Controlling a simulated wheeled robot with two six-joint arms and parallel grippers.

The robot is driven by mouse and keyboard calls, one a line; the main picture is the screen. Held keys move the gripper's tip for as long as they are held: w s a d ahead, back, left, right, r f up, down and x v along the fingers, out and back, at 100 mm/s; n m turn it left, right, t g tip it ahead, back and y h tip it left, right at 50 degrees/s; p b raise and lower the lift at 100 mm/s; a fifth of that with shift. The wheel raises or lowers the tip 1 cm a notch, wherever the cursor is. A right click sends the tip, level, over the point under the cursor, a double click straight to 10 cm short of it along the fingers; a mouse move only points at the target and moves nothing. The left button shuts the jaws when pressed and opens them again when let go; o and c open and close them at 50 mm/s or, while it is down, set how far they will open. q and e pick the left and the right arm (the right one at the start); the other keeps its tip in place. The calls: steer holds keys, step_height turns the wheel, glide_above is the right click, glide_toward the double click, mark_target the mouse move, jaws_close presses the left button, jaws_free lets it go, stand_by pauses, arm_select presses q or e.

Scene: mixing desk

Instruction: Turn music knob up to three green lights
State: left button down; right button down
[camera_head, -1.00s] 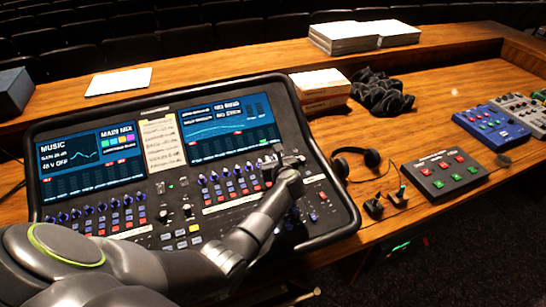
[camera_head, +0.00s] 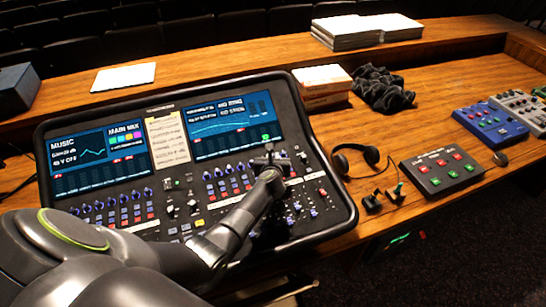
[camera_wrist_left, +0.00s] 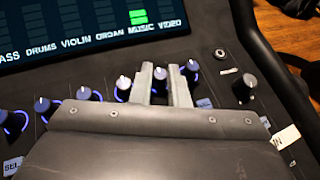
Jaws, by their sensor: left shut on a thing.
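The mixing console (camera_head: 335,215) lies on the wooden desk. In the left wrist view a row of knobs with blue rings runs below the screen labels. My left gripper (camera_wrist_left: 162,77) is shut on the music knob (camera_wrist_left: 160,74), one finger on each side. The video knob (camera_wrist_left: 192,66) sits just right of the fingers. Above the MUSIC label, green lights (camera_wrist_left: 138,16) are lit, seemingly two bars. In the head view my left gripper (camera_head: 271,156) reaches the console's upper right knob row and hides the held knob. My right gripper is in neither view.
Headphones (camera_head: 356,158) and a small box with red and green buttons (camera_head: 441,170) lie right of the console. Black cloth (camera_head: 382,90), a paper stack (camera_head: 323,85) and a blue mixer (camera_head: 490,123) are farther back and right.

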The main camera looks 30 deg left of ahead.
arm_select(q)
steer(key=c, duration=1.7)
jaws_free()
steer(key=shift+w, duration=0.1)
steer(key=v, duration=1.7)
steer(key=shift+s, duration=0.2)
steer(key=shift+d, duration=0.1)
